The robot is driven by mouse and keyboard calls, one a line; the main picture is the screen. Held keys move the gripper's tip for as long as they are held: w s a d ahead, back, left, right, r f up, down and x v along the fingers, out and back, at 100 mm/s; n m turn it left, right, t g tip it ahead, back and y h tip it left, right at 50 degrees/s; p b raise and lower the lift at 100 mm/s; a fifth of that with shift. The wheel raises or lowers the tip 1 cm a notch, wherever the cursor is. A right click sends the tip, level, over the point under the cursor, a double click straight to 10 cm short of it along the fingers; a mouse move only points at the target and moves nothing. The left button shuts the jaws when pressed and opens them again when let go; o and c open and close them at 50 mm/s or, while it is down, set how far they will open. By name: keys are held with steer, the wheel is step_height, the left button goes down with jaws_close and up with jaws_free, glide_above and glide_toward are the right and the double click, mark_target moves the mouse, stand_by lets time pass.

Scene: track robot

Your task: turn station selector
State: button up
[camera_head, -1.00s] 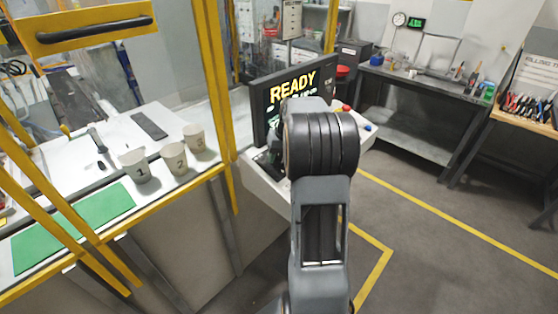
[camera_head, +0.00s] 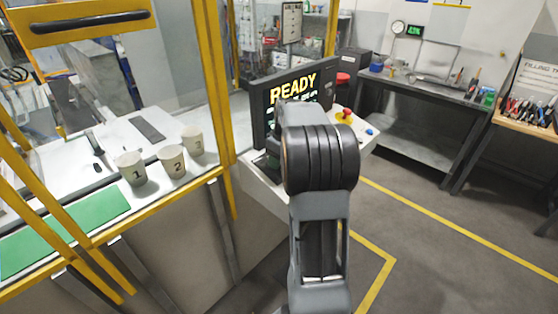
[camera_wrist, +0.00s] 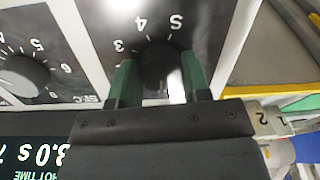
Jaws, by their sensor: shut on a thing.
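A round dark selector knob (camera_wrist: 158,62) sits on a black dial plate with white numbers and tick marks, inverted in the wrist view. My gripper (camera_wrist: 160,80) has a green-padded finger on each side of the knob and is shut on it. A light strip shows on the knob's lower right, close to the right finger. The knob's exact pointing direction is unclear. In the head view the knob and gripper are hidden behind my arm, which reaches toward the console (camera_head: 262,185) and its READY screen (camera_head: 292,92).
A second numbered knob (camera_wrist: 24,75) and a digital readout (camera_wrist: 35,155) lie left in the wrist view. A red button (camera_head: 344,116) and a blue button (camera_head: 370,131) are right of my arm. Cups (camera_head: 131,168) stand on the left bench. A yellow frame post (camera_head: 219,110) borders the console.

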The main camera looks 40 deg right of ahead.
steer(key=shift+n, duration=0.3)
stand_by(0.4)
steer(key=o, duration=0.9)
steer(key=r, duration=0.4)
steer(key=s+r, duration=0.1)
steer(key=r, duration=0.4)
steer(key=s+d+r, duration=0.1)
steer(key=r, duration=0.3)
steer(key=shift+r, duration=0.35)
